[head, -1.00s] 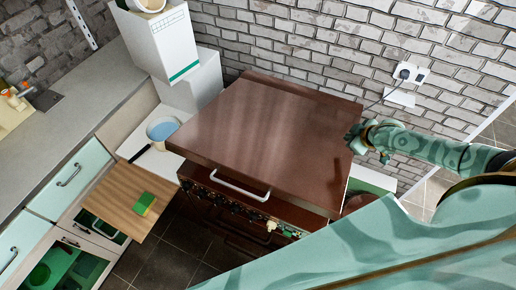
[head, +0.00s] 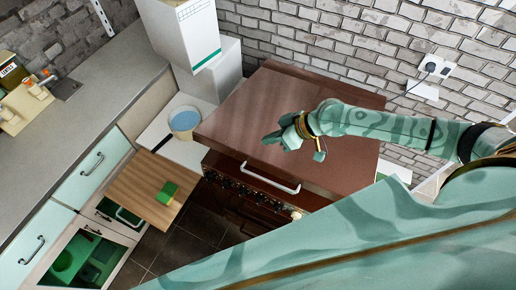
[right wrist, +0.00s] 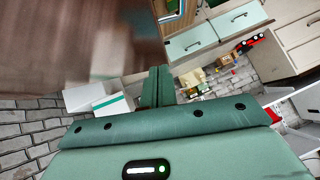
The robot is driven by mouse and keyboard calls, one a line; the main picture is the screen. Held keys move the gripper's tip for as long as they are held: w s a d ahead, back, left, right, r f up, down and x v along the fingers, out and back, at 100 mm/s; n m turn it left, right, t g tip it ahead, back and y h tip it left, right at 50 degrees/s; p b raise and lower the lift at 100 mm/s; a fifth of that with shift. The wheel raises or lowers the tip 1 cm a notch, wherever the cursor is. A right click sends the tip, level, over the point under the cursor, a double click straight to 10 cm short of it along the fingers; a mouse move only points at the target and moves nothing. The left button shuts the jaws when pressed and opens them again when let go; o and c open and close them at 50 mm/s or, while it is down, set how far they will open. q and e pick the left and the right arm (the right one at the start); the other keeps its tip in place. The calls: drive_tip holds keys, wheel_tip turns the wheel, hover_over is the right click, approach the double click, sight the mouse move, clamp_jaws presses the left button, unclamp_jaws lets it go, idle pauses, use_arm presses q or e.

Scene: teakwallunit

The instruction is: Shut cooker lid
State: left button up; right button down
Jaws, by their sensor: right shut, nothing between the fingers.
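The cooker (head: 262,200) stands against the brick wall, with a row of dark knobs and a pale bar handle (head: 270,179) on its front. Its brown lid (head: 245,110) lies flat over the top, down on the cooker as far as I can see. My right gripper (head: 272,138) is shut and empty, over the lid near its front middle; I cannot tell whether it touches. My forearm hides the lid's right part. In the right wrist view the closed fingers (right wrist: 157,87) show beside a blurred brown surface, likely the lid. My left gripper is not in view.
White boxes (head: 185,35) stand left of the cooker, near a blue-white pan (head: 185,119). A wooden board (head: 140,190) with a green sponge (head: 167,191) juts out lower left. A grey counter (head: 75,120) runs along the left. A socket (head: 434,68) is on the wall.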

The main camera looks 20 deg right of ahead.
drive_tip(key=x, duration=0.4)
drive_tip(key=shift+w+a, duration=0.2)
drive_tip(key=shift+a, duration=0.1)
drive_tip(key=f, duration=0.3)
drive_tip(key=shift+s+a+f, duration=0.15)
drive_tip(key=shift+s+a, duration=0.05)
drive_tip(key=shift+s, duration=0.1)
drive_tip(key=shift+s+f, duration=0.1)
drive_tip(key=shift+f, duration=0.3)
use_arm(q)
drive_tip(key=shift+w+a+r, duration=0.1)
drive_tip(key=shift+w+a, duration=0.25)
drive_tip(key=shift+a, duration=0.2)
use_arm(e)
drive_tip(key=shift+a, duration=0.15)
